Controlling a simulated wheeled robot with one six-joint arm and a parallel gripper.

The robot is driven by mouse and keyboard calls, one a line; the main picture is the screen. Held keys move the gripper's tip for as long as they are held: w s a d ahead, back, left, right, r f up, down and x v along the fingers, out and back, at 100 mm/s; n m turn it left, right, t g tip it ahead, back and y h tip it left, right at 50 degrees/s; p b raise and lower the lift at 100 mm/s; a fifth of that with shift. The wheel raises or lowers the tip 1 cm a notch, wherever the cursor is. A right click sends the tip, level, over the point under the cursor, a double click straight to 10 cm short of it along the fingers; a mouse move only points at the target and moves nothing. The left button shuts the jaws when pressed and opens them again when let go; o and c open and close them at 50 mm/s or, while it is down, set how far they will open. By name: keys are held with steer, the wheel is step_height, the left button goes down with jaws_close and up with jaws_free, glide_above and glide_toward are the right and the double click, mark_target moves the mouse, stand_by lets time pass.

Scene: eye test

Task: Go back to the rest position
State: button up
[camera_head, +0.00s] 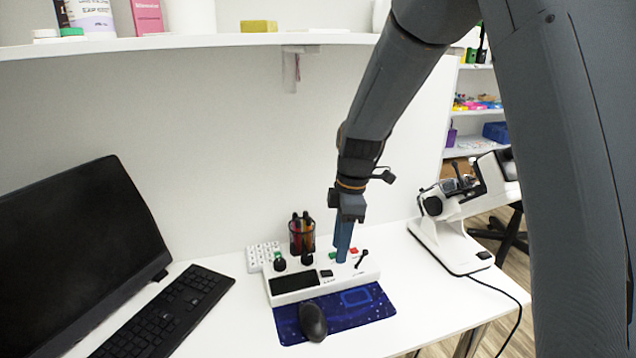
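My arm reaches down from the upper right, and my gripper (343,258) points down at the white control panel (318,294) on the desk. The blue fingers look like one narrow piece from this side, so I cannot tell whether they are open or shut. Their tips are at the rear middle of the panel; whether they touch it is unclear. The panel has a dark display (295,282), dark knobs (307,258), a small black lever (361,259), and red and green pieces near the fingers.
A black mouse (313,321) lies on a blue mat (365,308) before the panel. A pen cup (302,236) stands behind it. A shelf (200,41) runs above.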

steer(key=s+d+m, duration=0.6)
steer(key=s+m, duration=0.3)
steer(key=s, duration=0.1)
steer(key=s+d+m+h, duration=0.1)
steer(key=s+d+m, duration=0.5)
steer(key=s+m, duration=0.3)
steer(key=shift+s+d+r+m+t, duration=0.3)
steer(key=shift+s+t, duration=0.1)
steer(key=shift+s, duration=0.3)
